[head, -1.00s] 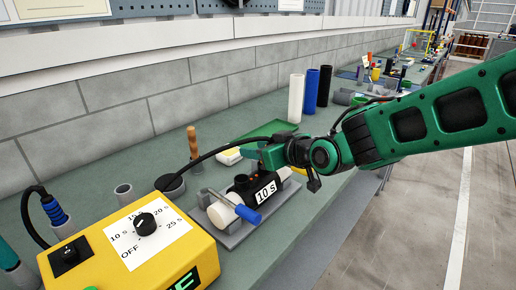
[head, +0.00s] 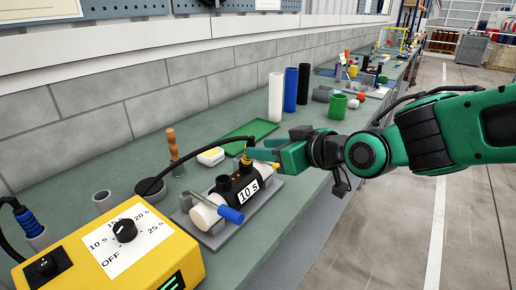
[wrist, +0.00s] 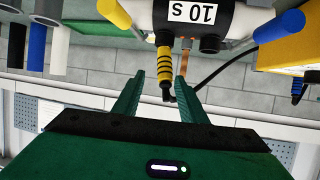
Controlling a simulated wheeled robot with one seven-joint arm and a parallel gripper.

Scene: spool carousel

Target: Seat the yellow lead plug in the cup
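The yellow lead plug (head: 246,160), with black bands, stands upright at the far end of the black body labelled 10 S (head: 236,186). In the upside-down wrist view the plug (wrist: 165,68) meets a black cup (wrist: 161,22) on that body; its lower end is hidden there, so the depth cannot be told. My gripper (head: 262,154) is just right of the plug. In the wrist view its fingers (wrist: 160,77) are open, one to each side of the plug, with visible gaps. A black lead runs from the plug's top.
A yellow timer box (head: 110,250) with a dial stands at the front left. A blue-handled lever (head: 230,214) sticks out from the fixture's near end. White, blue and black tubes (head: 290,89) stand behind, near a green tray (head: 250,135). The wall runs along the left.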

